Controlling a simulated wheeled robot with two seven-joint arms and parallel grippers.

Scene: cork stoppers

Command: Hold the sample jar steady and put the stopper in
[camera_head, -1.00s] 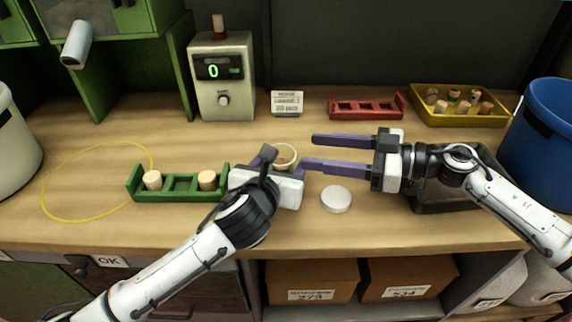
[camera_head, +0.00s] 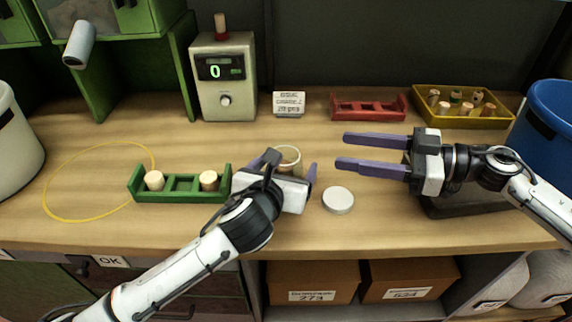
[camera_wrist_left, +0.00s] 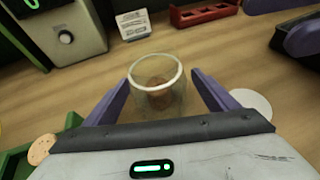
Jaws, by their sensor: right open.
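The clear sample jar (camera_head: 289,154) stands upright on the bench, with a pale rim. Something brown shows inside it in the left wrist view (camera_wrist_left: 158,82); I cannot tell whether it is a stopper or contents. My left gripper (camera_head: 291,164) has its purple fingers on either side of the jar, with visible gaps in the left wrist view (camera_wrist_left: 160,84). My right gripper (camera_head: 341,150) is open and empty, to the right of the jar. Cork stoppers stand in the left (camera_head: 154,181) and right (camera_head: 208,180) places of the green rack (camera_head: 181,196); its middle is empty.
A white disc (camera_head: 337,200) lies right of my left gripper. Behind are a meter (camera_head: 225,75), a label card (camera_head: 289,104), an empty red rack (camera_head: 368,113) and a yellow tray (camera_head: 460,121) of several corks. A blue bin (camera_head: 552,140) stands at right; a yellow ring (camera_head: 60,211) lies left.

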